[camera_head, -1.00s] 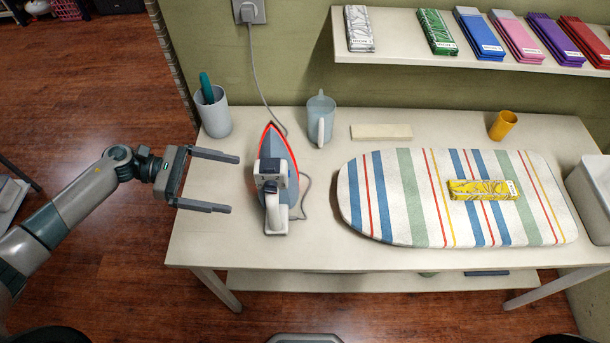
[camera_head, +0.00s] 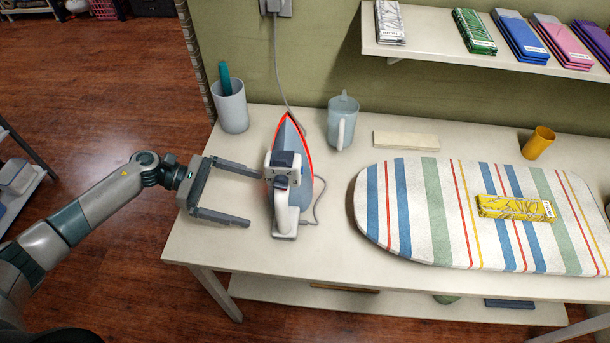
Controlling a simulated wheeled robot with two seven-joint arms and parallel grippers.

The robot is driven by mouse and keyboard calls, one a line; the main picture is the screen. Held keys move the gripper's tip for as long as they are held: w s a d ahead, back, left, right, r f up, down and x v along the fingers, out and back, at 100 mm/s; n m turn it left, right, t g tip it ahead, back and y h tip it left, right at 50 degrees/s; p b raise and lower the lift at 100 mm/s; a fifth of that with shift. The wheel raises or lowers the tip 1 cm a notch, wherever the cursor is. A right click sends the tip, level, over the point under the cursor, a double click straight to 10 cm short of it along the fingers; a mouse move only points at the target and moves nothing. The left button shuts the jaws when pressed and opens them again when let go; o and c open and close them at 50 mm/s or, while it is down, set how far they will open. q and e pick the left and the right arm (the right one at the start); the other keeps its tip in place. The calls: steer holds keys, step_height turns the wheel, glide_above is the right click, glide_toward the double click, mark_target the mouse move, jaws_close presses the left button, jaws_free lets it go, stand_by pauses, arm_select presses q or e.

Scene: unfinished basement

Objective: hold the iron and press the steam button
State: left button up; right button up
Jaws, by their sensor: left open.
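The iron (camera_head: 287,186) stands on the left part of the white table, its tip pointing to the back and its handle towards me. It has a white and dark body with a red-edged blue-grey soleplate, and a cord runs from it. The steam button cannot be told apart clearly from the other dark parts on top. My left gripper (camera_head: 255,197) is open just left of the iron. Its two fingers point right, one at the front of the handle and one further back, with their tips close to the iron. My right gripper is not in view.
A striped ironing board (camera_head: 450,215) with a yellow packet (camera_head: 516,208) lies right of the iron on the table (camera_head: 330,255). A grey cup (camera_head: 231,108), a jug (camera_head: 342,122) and an orange cup (camera_head: 539,142) stand behind. A shelf (camera_head: 430,52) hangs above the back.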

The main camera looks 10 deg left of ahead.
arm_select(q)
steer(key=shift+d, duration=0.1)
stand_by(0.4)
steer(key=shift+p+x, duration=0.7)
steer(key=shift+x, duration=0.4)
steer(key=p+x, duration=0.1)
steer(key=x, duration=0.2)
steer(key=shift+s+d+f+b, duration=0.1)
steer(key=shift+d+f+b, duration=0.15)
steer(key=shift+d, duration=0.25)
steer(key=shift+d+f+b, duration=0.1)
steer(key=shift+d+f, duration=0.25)
steer(key=shift+d, duration=0.1)
steer(key=shift+b+x, duration=0.45)
steer(key=shift+x, duration=0.9)
steer(key=shift+r, duration=0.2)
jaws_close()
steer(key=c, duration=1)
jaws_free()
steer(key=shift+a, duration=0.1)
